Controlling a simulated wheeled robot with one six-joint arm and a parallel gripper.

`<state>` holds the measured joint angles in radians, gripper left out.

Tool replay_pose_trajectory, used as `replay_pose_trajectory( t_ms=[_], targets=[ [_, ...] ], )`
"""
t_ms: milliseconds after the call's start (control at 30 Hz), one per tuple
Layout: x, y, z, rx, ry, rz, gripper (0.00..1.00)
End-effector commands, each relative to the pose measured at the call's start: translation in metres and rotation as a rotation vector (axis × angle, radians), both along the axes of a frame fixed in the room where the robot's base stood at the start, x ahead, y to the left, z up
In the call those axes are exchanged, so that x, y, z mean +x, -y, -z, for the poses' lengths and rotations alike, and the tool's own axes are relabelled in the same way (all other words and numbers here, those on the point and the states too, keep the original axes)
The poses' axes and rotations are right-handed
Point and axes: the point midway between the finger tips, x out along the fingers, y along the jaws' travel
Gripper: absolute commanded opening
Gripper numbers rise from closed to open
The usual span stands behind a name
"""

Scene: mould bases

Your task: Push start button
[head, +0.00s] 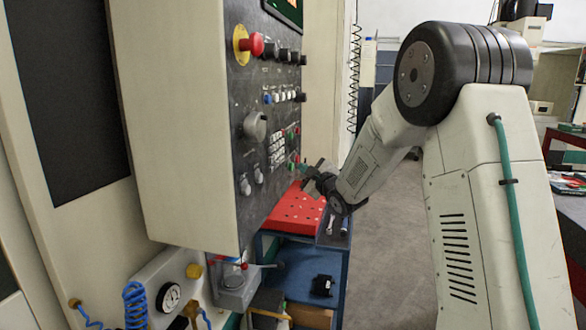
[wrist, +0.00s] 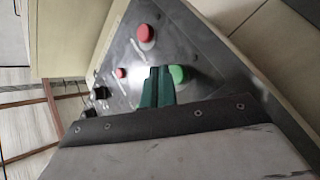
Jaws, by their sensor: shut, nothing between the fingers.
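The control panel (head: 262,150) with its buttons and knobs stands in front of my arm in the head view. In the wrist view a round green button (wrist: 177,74), which looks like the start button, sits on the dark panel face. My gripper (wrist: 157,72) is shut and empty, its dark green fingers pointing at the panel just left of the green button in the picture. I cannot tell whether the tips touch the panel. In the head view my gripper (head: 308,172) is at the panel's lower right edge.
A large red button (wrist: 145,33) and a small red button (wrist: 121,72) are close to the fingers. A red emergency stop (head: 254,44) is higher on the panel. A red perforated tray (head: 292,212) lies on a blue cart (head: 290,262) below the gripper.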

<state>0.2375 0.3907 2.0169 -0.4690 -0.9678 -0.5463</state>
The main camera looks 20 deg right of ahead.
Motion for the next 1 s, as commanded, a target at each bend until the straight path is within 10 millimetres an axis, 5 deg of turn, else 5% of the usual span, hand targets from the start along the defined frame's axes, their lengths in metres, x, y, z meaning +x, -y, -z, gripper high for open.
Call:
replay_pose_trajectory(
  t_ms=[1000],
  targets=[
    [0.0052, -0.0067, 0.0, 0.001, -0.001, 0.001, 0.0]
  ],
)
